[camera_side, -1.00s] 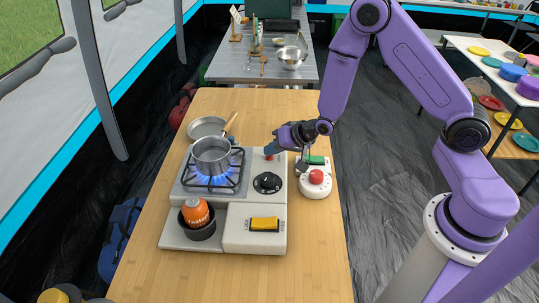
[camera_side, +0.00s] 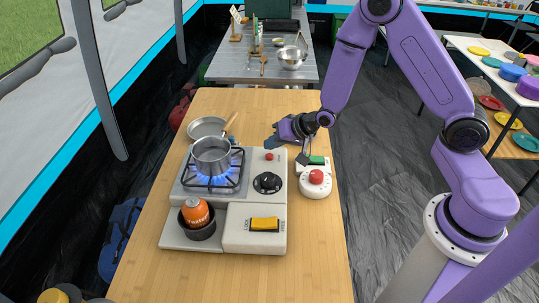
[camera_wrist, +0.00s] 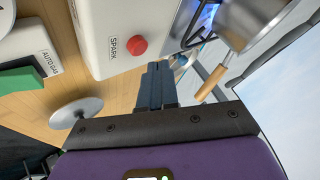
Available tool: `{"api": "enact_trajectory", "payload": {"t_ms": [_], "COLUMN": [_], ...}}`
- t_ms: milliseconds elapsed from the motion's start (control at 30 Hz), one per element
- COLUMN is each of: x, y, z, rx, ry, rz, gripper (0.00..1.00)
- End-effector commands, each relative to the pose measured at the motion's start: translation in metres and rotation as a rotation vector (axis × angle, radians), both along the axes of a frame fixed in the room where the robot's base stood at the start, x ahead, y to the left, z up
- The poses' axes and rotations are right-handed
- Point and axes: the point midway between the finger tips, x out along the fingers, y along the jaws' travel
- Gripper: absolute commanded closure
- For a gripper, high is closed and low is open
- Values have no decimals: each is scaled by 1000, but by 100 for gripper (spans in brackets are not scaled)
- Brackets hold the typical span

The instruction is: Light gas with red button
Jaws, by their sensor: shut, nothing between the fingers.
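The gas stove (camera_side: 205,232) stands on the wooden table with a blue flame (camera_side: 205,180) burning under a metal pot (camera_side: 212,157). The small red button (camera_side: 269,156) is on the stove's top right; in the wrist view the red button (camera_wrist: 137,45) sits beside the word SPARK. A black knob (camera_side: 267,182) is below it. My gripper (camera_side: 272,143) is shut and empty, above and behind the red button and apart from it. In the wrist view its dark fingers (camera_wrist: 157,72) are together, just off the stove's edge near the button.
A white device with a larger red button (camera_side: 316,177) and a green part (camera_side: 317,160) stands right of the stove. An orange gas can (camera_side: 195,212) sits in a dark holder at front left. A pan (camera_side: 206,126) lies behind the pot. The table front is clear.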

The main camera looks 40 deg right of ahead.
Motion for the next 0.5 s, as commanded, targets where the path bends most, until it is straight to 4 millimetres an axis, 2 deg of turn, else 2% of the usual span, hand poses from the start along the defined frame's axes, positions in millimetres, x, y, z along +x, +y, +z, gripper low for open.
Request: {"api": "enact_trajectory", "payload": {"t_ms": [500], "x": [0], "y": [0], "z": [43], "rx": [0], "ry": [-2], "rz": [-1], "gripper": [100]}}
